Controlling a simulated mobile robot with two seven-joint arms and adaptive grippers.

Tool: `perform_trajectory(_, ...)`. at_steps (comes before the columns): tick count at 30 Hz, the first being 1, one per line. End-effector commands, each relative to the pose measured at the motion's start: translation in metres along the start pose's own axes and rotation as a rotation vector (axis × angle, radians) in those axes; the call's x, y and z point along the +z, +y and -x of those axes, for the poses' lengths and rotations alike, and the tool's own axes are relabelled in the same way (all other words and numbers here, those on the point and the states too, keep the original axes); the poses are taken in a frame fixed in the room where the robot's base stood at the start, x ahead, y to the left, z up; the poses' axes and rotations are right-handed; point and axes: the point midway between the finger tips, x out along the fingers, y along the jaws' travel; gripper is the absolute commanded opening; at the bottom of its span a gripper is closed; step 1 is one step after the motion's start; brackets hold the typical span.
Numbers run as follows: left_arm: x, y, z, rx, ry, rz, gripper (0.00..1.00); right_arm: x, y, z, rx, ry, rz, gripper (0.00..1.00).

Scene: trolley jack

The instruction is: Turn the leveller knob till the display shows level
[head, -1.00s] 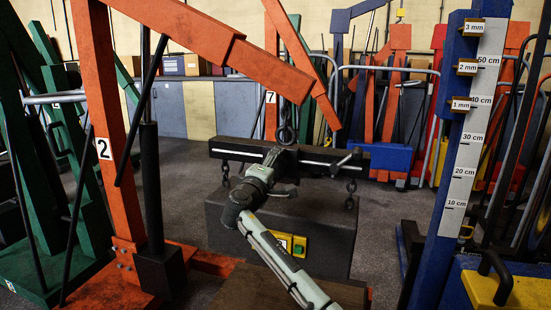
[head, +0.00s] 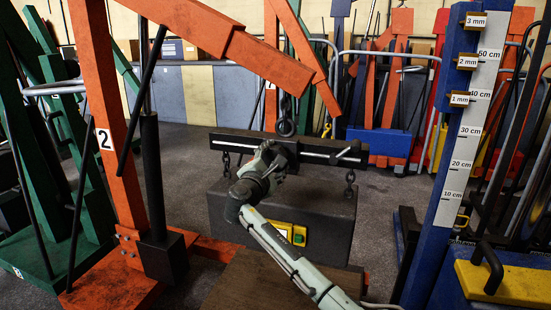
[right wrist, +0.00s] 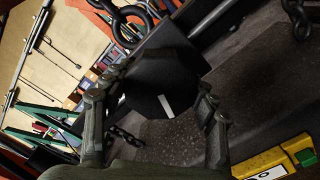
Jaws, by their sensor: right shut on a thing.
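A dark load leveller bar (head: 320,152) hangs from the hook of the orange crane. A black block (head: 325,215) hangs under it on chains. The black leveller knob (right wrist: 165,95) with a white mark is in the right wrist view, between the fingers of my right gripper (right wrist: 155,105). In the head view my right gripper (head: 278,155) is at the bar's front, shut on the knob, which it hides. A yellow display box (head: 290,232) with a green part is on the block, partly behind my arm. It also shows in the right wrist view (right wrist: 278,162); its reading is unclear.
The orange crane (head: 120,150), marked 2, stands at left beside green frames (head: 75,170). A blue post with a centimetre scale (head: 467,140) stands at right. A brown board (head: 265,285) lies in front. Grey floor is clear behind the block.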

Motion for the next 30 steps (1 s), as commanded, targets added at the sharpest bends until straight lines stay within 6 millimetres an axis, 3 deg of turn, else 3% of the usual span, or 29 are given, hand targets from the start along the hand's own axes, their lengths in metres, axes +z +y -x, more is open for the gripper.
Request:
perform_trajectory(1,0.0,-0.0001,0.0,0.0,0.0,-0.001,0.4,-0.0021,0.0073,0.0018,0.014,0.008,0.01,0.29)
perform_trajectory(19,0.0003,0.0002,-0.0004,0.0,0.001,-0.001,0.4,-0.0023,0.0081,0.0023,0.016,0.009,0.049,0.29)
perform_trajectory(20,0.0003,0.0001,-0.0004,0.0,0.001,-0.001,0.4,-0.0023,0.0082,0.0023,0.016,0.009,0.049,0.59)
perform_trajectory(21,0.0002,0.0002,-0.0004,0.0,0.001,-0.001,0.4,-0.0023,0.0081,0.0023,0.015,0.008,0.049,0.64)
perform_trajectory(25,0.0002,0.0002,-0.0005,0.0,0.001,-0.001,0.4,-0.0021,0.0068,0.0021,0.013,0.007,0.049,0.8)
perform_trajectory(30,0.0002,0.0002,-0.0006,0.0,0.001,-0.001,0.4,-0.0013,0.0042,0.0012,0.008,0.005,0.05,0.8)
